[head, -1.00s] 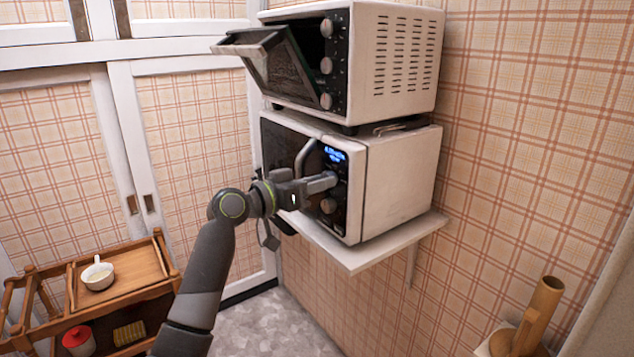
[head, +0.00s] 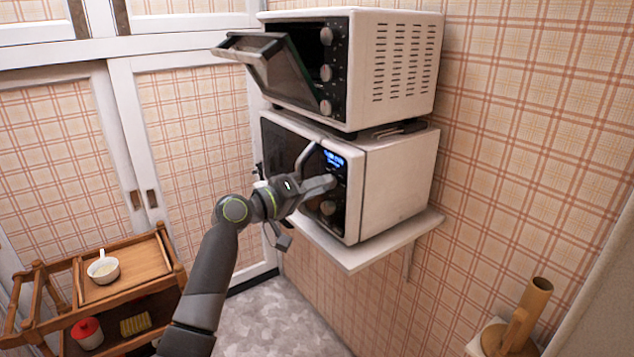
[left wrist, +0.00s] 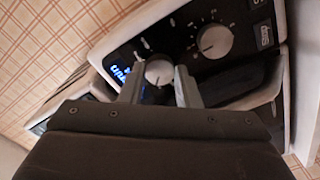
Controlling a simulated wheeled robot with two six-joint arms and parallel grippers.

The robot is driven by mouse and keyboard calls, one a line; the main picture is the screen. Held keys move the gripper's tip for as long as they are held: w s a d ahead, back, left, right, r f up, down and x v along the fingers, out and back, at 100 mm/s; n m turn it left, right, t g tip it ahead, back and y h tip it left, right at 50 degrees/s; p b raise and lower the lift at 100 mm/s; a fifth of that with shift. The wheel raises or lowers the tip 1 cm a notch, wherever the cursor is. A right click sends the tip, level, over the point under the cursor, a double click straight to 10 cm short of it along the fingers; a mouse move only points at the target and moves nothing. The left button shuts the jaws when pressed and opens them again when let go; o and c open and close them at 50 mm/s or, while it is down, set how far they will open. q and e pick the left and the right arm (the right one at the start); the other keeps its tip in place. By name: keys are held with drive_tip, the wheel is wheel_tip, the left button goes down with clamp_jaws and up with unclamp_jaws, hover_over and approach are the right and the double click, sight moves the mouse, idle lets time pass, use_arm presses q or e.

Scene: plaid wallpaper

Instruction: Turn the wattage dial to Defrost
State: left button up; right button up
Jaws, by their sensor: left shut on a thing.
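The white microwave (head: 395,188) with a black front stands on a wall shelf, its door shut. Its control panel has a lit blue display (head: 334,158) and two dials. The upper dial (left wrist: 158,72), just by the display, sits between the fingers of my left gripper (left wrist: 159,84), which is shut on it. In the head view my left gripper (head: 325,183) covers this dial. The lower dial (head: 328,207) is free, and it also shows in the left wrist view (left wrist: 213,41). The display text and dial markings are too small to read. My right gripper is not in view.
A toaster oven (head: 408,65) with its door (head: 270,62) hanging partly open stands on top of the microwave. The shelf (head: 365,252) is below. A wooden cart (head: 150,262) with a white cup (head: 103,268) is at lower left. A wooden holder (head: 520,325) is at lower right.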

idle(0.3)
use_arm(q)
drive_tip(key=o, duration=1)
drive_tip(key=shift+c, duration=0.2)
drive_tip(key=b+v, duration=0.3)
drive_tip(key=v, duration=1.4)
drive_tip(key=shift+a+b, duration=0.15)
drive_tip(key=shift+b, duration=0.2)
drive_tip(key=shift+s, duration=0.1)
